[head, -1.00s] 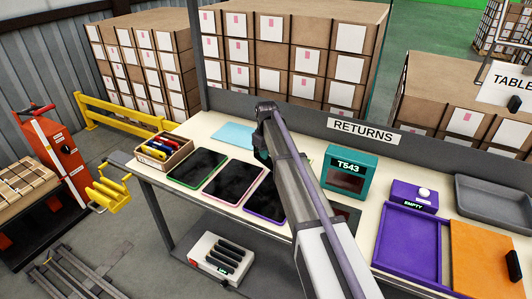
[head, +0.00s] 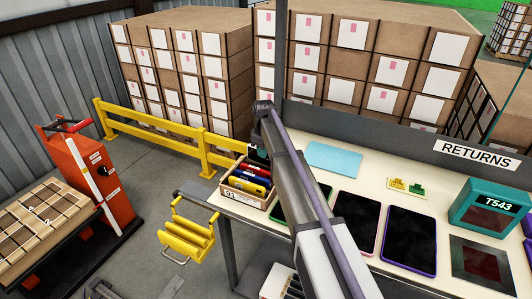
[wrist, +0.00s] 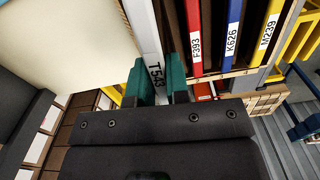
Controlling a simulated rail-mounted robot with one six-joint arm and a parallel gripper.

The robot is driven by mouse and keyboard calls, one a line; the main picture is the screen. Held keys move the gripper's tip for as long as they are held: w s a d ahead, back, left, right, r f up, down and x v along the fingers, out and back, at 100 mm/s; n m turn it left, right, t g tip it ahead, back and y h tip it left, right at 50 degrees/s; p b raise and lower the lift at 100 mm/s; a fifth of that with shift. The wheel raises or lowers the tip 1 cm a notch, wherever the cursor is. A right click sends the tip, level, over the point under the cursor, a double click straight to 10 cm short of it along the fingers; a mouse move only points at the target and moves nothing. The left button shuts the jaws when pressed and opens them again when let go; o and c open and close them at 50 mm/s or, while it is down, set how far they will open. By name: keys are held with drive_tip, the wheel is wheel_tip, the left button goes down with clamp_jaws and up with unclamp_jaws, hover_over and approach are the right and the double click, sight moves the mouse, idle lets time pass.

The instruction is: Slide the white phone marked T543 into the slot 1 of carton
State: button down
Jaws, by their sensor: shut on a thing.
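My gripper (wrist: 156,76), with green fingers, is shut on the white phone marked T543 (wrist: 147,35) in the wrist view. The phone is seen edge-on with its label between the fingers. In the head view my arm hides the phone and most of the gripper.
The box marked 01 (head: 243,197) holds red, blue and yellow phones at the table's left end. A yellow rack (head: 189,236) hangs beside the table. An orange machine (head: 88,172) and a yellow rail (head: 150,131) stand beyond. Tablets (head: 410,238) lie on the table.

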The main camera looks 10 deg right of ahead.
sight(262, 163)
drive_tip(key=shift+w+a+f+n, duration=0.25)
drive_tip(key=shift+w+a+n, duration=0.15)
drive_tip(key=shift+n, duration=0.2)
drive_tip(key=shift+s+d+f+b, duration=0.15)
drive_tip(key=shift+d+f+b, duration=0.05)
drive_tip(key=shift+b, duration=0.15)
wheel_tip(262, 163, down, 5)
drive_tip(key=b, duration=0.5)
drive_tip(key=shift+a, duration=0.1)
drive_tip(key=shift+f, duration=0.35)
idle(0.3)
drive_tip(key=c, duration=1)
unclamp_jaws()
wheel_tip(262, 163, up, 11)
drive_tip(key=p, duration=1)
